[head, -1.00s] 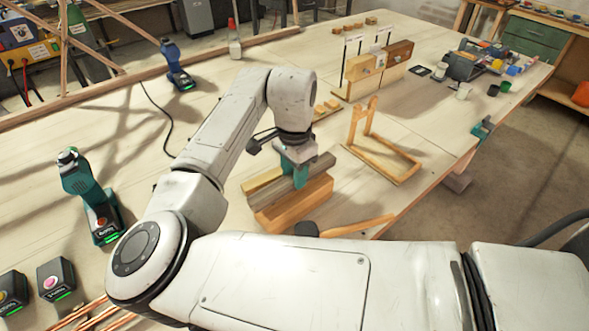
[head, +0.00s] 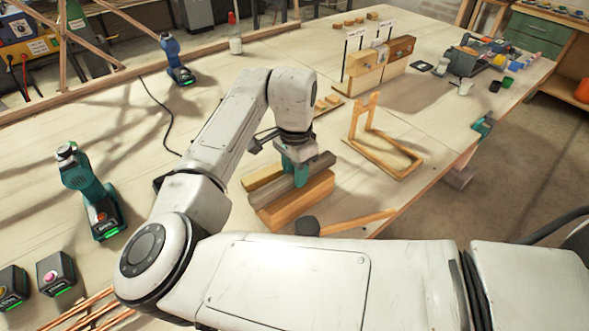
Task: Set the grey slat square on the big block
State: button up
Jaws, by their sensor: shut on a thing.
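The grey slat (head: 265,195) is a long greyish-brown strip in the head view, left of the middle. My gripper (head: 297,178) points down and is shut on it near its middle, with teal fingers on its sides. The big block (head: 305,199) is a long orange-brown wooden beam directly in front of the slat and below it. The slat runs roughly parallel to the block, along its rear upper edge. I cannot tell whether they touch. The fingertips and the slat's middle are partly hidden.
A paler wooden piece (head: 262,177) lies just behind the slat. A mallet (head: 350,223) lies in front of the block. A wooden frame (head: 385,152) stands to the right.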

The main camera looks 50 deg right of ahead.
jog(key=shift+f, duration=0.2)
jog(key=o, duration=1.2)
notch_tip(320, 180, up, 11)
jog(key=shift+f+b, duration=0.1)
jog(key=shift+b, duration=0.55)
